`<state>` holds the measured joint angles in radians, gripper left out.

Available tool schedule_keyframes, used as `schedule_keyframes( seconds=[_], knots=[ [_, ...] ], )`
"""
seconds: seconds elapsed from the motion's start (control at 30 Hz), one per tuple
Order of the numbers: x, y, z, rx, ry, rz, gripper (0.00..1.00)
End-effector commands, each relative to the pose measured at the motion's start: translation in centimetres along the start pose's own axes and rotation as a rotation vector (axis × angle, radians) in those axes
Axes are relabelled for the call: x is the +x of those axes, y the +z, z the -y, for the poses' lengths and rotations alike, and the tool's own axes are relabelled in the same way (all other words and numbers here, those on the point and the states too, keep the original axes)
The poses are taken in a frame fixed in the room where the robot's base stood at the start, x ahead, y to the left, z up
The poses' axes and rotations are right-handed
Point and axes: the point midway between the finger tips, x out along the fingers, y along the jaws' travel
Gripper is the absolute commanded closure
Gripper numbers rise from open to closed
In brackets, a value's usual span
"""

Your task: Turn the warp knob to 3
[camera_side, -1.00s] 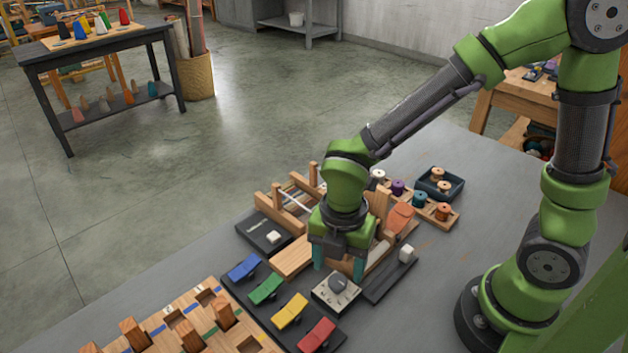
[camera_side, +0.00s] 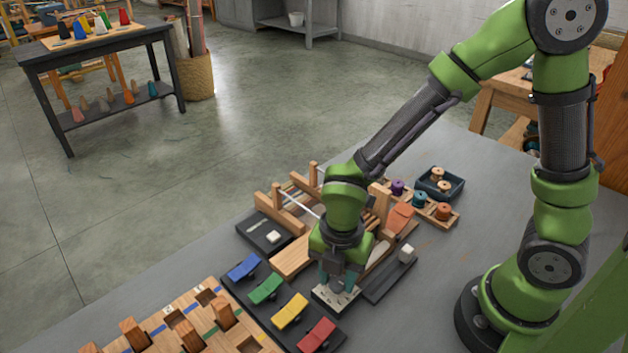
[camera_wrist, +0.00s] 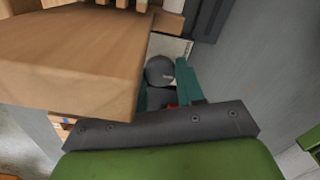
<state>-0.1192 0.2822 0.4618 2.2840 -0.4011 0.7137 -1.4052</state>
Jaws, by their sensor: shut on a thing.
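The warp knob is a dark round knob (camera_wrist: 159,70) on a pale plate (camera_side: 328,299). In the side view the knob is mostly hidden behind my gripper (camera_side: 338,284), which points down over the plate. In the wrist view the knob shows between the teal fingers of my gripper (camera_wrist: 167,88). The fingers are shut on the knob. The plate's markings are too small to read, so I cannot tell which number the knob points to.
Blue (camera_side: 244,266), green (camera_side: 266,288), yellow (camera_side: 290,311) and red (camera_side: 316,334) pedals lie left and front of the plate. A small wooden loom (camera_side: 290,262) stands behind. A slider with a white cap (camera_side: 406,254) is at right. A slotted wooden board (camera_side: 185,325) is front left.

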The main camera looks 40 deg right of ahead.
Motion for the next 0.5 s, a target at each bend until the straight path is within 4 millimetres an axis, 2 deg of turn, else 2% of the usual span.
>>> schedule_keyframes(
  seconds=[0.27, 0.5],
  knots=[
    [-0.05, 0.00, 0.00, 0.038, 0.000, 0.000, 0.93],
    [-0.07, -0.04, 0.00, 0.173, 0.000, 0.000, 0.93]
  ],
)
